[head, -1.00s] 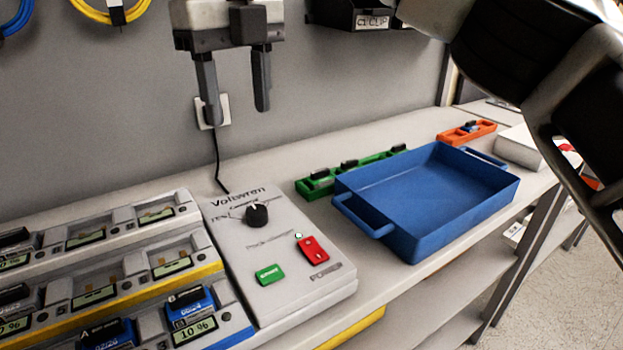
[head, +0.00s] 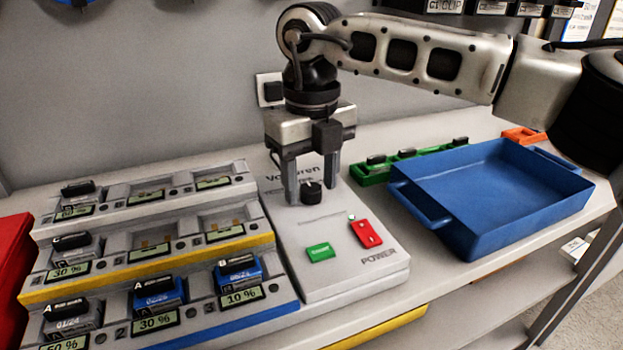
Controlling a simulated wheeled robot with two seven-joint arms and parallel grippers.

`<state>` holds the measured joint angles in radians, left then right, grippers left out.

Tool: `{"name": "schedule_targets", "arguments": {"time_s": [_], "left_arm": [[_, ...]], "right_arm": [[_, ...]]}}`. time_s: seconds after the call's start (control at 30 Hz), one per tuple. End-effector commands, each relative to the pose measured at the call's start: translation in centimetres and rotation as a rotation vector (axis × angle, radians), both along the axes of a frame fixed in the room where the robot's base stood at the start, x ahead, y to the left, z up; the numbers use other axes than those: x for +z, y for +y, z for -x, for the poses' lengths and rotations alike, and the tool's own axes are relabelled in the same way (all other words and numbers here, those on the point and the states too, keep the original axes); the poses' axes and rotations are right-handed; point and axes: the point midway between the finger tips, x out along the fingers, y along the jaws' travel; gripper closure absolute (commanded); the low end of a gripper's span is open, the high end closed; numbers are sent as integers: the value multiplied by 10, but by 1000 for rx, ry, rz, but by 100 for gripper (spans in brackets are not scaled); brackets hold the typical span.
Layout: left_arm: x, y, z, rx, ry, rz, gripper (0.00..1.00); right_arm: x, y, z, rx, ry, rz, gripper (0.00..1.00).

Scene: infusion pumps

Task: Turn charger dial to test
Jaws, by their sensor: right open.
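The charger's control panel (head: 335,275) is a light grey slab with a black dial (head: 311,192) in its upper part. A green button (head: 320,252) and a red power switch (head: 366,233) lie below the dial. My right gripper (head: 311,198) points down over the dial with its fingers open, one on each side of it. I cannot tell whether the fingers touch the dial. The gripper and its fingers hide part of the panel's lettering and dial markings. My left gripper is not in view.
Left of the panel, tiered charger bays (head: 150,245) hold several batteries, with some slots empty. A blue tray (head: 490,195) stands to the right, with a green rack (head: 372,172) behind it. A red object (head: 15,260) is at the far left.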

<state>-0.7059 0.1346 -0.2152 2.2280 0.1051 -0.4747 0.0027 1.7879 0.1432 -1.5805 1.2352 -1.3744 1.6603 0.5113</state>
Motion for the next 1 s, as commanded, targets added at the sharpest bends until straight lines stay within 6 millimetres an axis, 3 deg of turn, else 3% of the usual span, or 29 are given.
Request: {"name": "schedule_targets", "arguments": {"time_s": [0.33, 0.5, 1.0], "left_arm": [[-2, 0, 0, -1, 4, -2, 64], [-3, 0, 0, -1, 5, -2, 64], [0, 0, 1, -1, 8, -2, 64]], "right_arm": [[-4, 0, 0, 0, 0, 1, 52], [-4, 0, 0, 0, 1, 1, 94], [-2, 0, 0, 119, 0, -1, 94]]}}
